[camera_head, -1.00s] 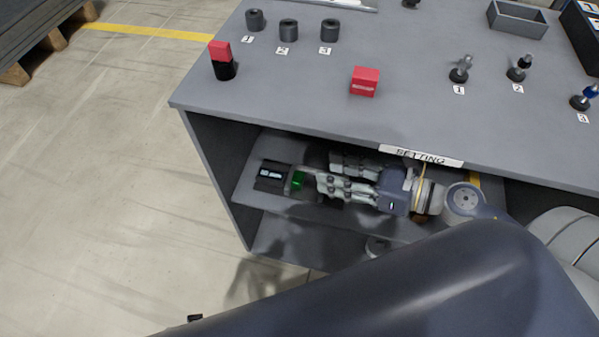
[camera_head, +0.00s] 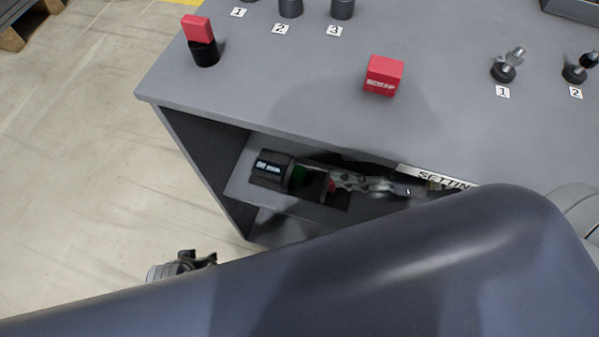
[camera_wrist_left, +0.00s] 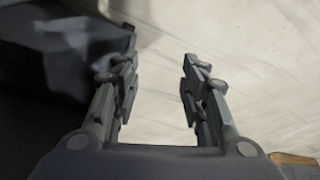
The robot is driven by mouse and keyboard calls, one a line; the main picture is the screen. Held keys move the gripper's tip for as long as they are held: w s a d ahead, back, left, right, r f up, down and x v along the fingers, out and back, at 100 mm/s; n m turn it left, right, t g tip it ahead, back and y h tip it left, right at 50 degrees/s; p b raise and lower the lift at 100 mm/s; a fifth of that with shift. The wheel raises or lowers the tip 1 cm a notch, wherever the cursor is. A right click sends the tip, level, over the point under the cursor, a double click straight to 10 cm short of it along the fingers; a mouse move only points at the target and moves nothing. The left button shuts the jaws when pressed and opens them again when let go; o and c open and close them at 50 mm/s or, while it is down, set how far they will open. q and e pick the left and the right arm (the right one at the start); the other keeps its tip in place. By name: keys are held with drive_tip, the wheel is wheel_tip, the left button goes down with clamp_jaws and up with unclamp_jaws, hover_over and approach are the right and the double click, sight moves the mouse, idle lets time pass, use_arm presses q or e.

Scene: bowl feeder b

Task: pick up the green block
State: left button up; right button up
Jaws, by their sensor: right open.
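The green block (camera_head: 299,175) is on the shelf under the table top, just right of a black device with a lit display (camera_head: 270,168). It looks dark and is partly hidden. My right gripper (camera_head: 314,176) reaches into the shelf from the right, open, with its fingertips close to the block. I cannot tell whether the block is between the fingers or touched by them. My left gripper (camera_head: 197,262) is outside the table, over the floor at the lower left. The left wrist view shows its fingers (camera_wrist_left: 160,85) apart with nothing between them.
The table top (camera_head: 290,100) is close above my right gripper. On it are a red block on a black cylinder (camera_head: 200,42), a red scrap box (camera_head: 384,76), and numbered parts. My own dark body covers the lower front. The floor at left (camera_head: 80,170) is clear.

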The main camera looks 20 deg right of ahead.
sight(303, 174)
wheel_tip(303, 174, down, 6)
drive_tip(key=b, duration=0.5)
drive_tip(key=shift+r, duration=0.25)
use_arm(q)
wheel_tip(303, 174, up, 13)
drive_tip(key=w+t, duration=0.1)
drive_tip(key=t, duration=0.1)
use_arm(e)
drive_tip(key=shift+w+a, duration=0.15)
drive_tip(key=shift+x, duration=2.8)
drive_tip(key=x, duration=0.2)
drive_tip(key=b+x, duration=0.1)
drive_tip(key=x, duration=0.1)
drive_tip(key=shift+w+f, duration=0.1)
drive_tip(key=shift+f, duration=0.25)
drive_tip(key=shift+w+a+f, duration=0.1)
drive_tip(key=shift+w+a, duration=0.05)
use_arm(q)
drive_tip(key=w+d+r+t+h, duration=0.1)
drive_tip(key=w+d+r+t, duration=0.1)
drive_tip(key=w, duration=0.3)
drive_tip(key=shift+w+r+t, duration=0.3)
drive_tip(key=shift+r+t, duration=0.1)
drive_tip(key=shift+r, duration=0.05)
use_arm(e)
drive_tip(key=c, duration=1)
